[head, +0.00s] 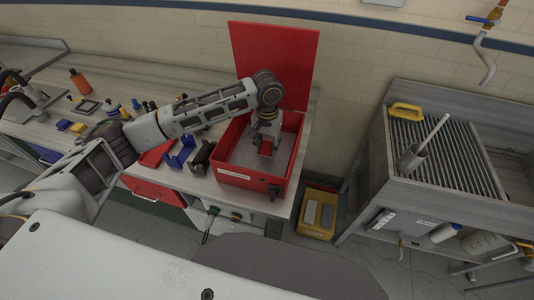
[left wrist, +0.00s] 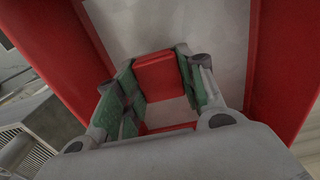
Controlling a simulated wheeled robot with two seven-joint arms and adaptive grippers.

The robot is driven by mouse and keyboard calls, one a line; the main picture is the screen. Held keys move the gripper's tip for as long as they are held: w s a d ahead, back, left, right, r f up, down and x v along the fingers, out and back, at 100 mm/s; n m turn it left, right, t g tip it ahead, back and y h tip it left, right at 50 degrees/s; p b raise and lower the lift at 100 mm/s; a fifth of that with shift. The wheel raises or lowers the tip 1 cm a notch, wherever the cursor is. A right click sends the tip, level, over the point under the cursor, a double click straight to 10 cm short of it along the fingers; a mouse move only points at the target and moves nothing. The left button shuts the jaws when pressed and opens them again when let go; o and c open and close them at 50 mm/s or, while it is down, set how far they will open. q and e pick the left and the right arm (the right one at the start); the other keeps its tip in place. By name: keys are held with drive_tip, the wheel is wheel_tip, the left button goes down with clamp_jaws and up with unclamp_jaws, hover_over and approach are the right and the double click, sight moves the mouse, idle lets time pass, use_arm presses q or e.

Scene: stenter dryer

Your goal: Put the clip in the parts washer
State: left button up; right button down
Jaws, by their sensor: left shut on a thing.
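The parts washer is an open red box (head: 237,180) on the workbench, with its red lid (head: 275,55) raised at the back. My left gripper (head: 268,148) is inside the box, pointing down over its grey floor. In the left wrist view its green-padded fingers (left wrist: 160,88) are shut on a red piece, the clip (left wrist: 158,75). I cannot tell whether the clip touches the floor of the washer. Red washer walls (left wrist: 285,65) show on both sides in that view. My right gripper is not in view.
A blue holder (head: 180,157) and a black part (head: 201,156) stand just left of the washer. Bottles (head: 79,80) and small parts lie further left. A yellow bin (head: 318,213) is on the floor.

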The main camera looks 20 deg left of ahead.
sight(267, 154)
use_arm(q)
drive_tip(key=shift+f, duration=0.4)
drive_tip(key=shift+f, duration=0.1)
drive_tip(key=shift+f, duration=1.75)
drive_tip(key=shift+f, duration=0.1)
drive_tip(key=o, duration=1.3)
wheel_tip(267, 154, up, 12)
drive_tip(key=shift+r, duration=0.1)
